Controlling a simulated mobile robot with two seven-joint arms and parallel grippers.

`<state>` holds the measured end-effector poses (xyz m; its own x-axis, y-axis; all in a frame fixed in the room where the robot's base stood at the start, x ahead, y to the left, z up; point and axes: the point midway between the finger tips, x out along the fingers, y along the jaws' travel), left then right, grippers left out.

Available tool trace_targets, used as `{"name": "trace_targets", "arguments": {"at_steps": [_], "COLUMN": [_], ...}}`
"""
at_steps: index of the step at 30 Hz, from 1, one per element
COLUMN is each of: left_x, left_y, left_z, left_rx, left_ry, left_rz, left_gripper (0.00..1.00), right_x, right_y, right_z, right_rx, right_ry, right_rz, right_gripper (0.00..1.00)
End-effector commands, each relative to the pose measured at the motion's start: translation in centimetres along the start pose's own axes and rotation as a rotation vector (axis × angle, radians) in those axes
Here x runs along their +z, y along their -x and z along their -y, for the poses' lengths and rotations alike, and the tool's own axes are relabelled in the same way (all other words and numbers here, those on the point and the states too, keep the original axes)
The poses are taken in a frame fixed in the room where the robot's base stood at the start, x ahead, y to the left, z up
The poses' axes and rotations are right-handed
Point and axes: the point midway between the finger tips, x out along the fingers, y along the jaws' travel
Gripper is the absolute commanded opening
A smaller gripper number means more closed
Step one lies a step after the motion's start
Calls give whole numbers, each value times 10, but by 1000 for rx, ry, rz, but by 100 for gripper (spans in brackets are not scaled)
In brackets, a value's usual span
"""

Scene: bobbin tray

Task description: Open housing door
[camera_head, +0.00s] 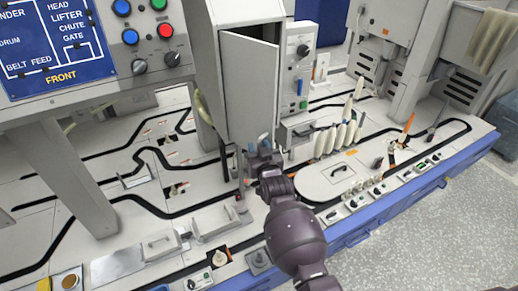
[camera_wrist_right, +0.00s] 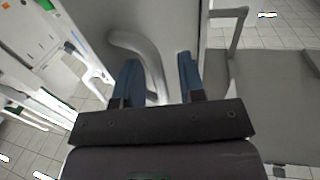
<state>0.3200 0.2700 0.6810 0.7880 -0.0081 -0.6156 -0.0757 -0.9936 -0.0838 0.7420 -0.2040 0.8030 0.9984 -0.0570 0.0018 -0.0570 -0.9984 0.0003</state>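The housing (camera_head: 203,75) is a tall light-grey box near the middle of the head view. Its grey door (camera_head: 250,92) stands ajar, with a dark gap along the top edge. My right gripper (camera_head: 262,143) is at the door's lower end. In the right wrist view, the gripper's two blue fingers (camera_wrist_right: 160,80) are spread apart. A curved grey handle (camera_wrist_right: 134,42) on a flat grey panel runs down between them, closer to the left finger. I cannot tell whether either finger touches it. My left gripper is not in view.
A control panel (camera_head: 304,75) with buttons stands right of the door. White bobbin-like pieces (camera_head: 340,138) and a round-ended cover plate (camera_head: 338,180) lie on the bench to the right. A blue labelled panel (camera_head: 60,45) is at upper left. Open floor (camera_head: 430,225) lies at lower right.

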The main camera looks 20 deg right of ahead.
Motion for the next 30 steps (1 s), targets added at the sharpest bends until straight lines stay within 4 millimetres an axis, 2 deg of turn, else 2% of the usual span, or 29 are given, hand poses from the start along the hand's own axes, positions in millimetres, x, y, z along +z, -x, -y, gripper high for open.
{"name": "trace_targets", "arguments": {"at_steps": [7,11,19,30], "left_x": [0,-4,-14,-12], "left_y": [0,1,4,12], "left_z": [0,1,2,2], "left_rx": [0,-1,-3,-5], "left_ry": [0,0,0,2], "left_rz": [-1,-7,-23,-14], "left_gripper": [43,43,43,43], "right_x": [0,0,-2,-1], "right_y": [1,9,45,95], "right_z": [0,0,-1,0], "right_rx": [0,0,1,1], "right_ry": [-3,-3,-3,-2], "right_rz": [1,2,0,0], "right_gripper": [36,36,36,36]}}
